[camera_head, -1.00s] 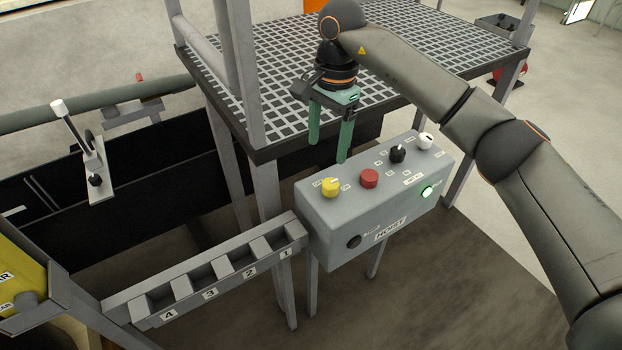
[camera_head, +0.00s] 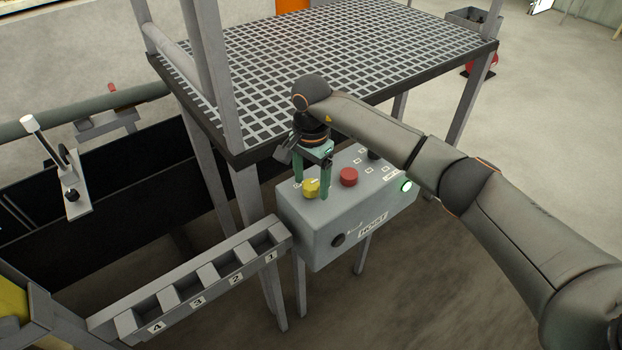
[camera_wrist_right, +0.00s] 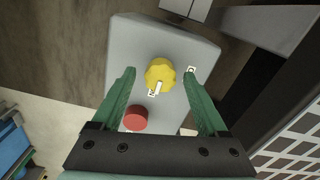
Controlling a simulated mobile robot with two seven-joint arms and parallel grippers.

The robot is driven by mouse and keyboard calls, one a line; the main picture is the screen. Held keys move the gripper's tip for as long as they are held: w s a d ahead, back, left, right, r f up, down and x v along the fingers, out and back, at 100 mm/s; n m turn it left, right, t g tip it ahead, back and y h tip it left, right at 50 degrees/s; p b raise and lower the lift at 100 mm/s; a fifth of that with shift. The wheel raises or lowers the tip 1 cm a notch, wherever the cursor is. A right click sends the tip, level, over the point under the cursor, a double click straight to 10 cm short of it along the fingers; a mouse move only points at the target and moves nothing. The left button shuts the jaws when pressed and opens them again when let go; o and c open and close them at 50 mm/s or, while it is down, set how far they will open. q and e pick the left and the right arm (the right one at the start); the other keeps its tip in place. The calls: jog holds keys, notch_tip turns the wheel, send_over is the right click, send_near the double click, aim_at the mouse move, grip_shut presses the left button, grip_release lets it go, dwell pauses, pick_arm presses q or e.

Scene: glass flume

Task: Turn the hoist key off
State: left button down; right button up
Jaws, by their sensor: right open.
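The grey hoist control box (camera_head: 330,222) carries a yellow knob (camera_head: 311,189) on its top, beside a red button (camera_head: 348,176). My right gripper (camera_head: 311,180) is open and points down at the yellow knob. In the right wrist view, the yellow knob (camera_wrist_right: 160,73) lies between the two green fingertips, with a gap on each side. A pale bar mark on the knob points toward the bottom of that view. A round black fitting (camera_head: 337,240) is on the box's front. I cannot tell which part is labelled as the key. My left gripper is not in view.
A green lamp (camera_head: 405,185) glows on the box's front right. A black knob (camera_head: 375,154) is partly hidden by my right arm. A grated platform (camera_head: 400,50) stands behind. A numbered slotted rack (camera_head: 205,272) adjoins the box on the left.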

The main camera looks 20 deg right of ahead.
grip_shut()
dwell(0.7)
